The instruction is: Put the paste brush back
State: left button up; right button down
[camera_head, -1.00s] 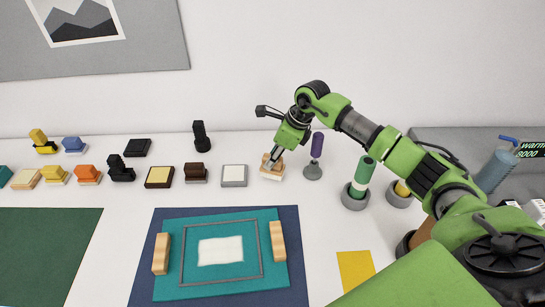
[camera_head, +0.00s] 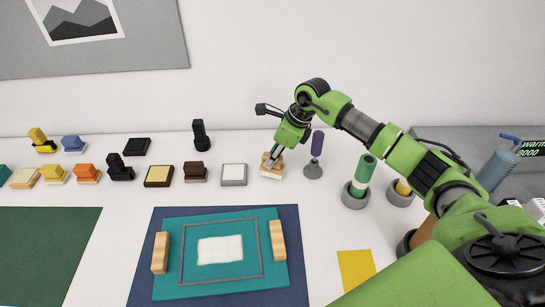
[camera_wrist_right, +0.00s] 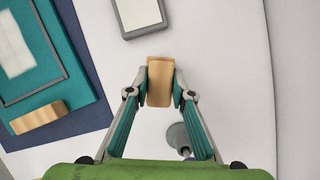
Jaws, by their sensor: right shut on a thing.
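My right gripper (camera_head: 275,152) reaches down to the back of the table and is shut on a light wooden block-like piece (camera_head: 271,171) with a pale lower part. This could be the paste brush; no bristles can be made out. In the right wrist view the fingers (camera_wrist_right: 160,86) close on both sides of the wooden piece (camera_wrist_right: 160,70). It is at or just above the white table; I cannot tell whether it touches. My left gripper is not in view.
A white pad in a grey frame (camera_head: 234,175) is just left of the held piece. A purple-handled tool (camera_head: 316,146) in a grey holder is just right. A green tube (camera_head: 362,172) stands farther right. Several stamp-like blocks line the back left. A teal mat (camera_head: 170,284) lies in front.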

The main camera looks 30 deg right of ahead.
jog(key=shift+f+b, duration=0.45)
jog(key=shift+f, duration=0.15)
dwell(1.0)
jog(key=c, duration=1.7)
grip_release()
jog(key=shift+p+v, duration=2.1)
jog(key=shift+v, duration=1.9)
jog(key=v, duration=1.2)
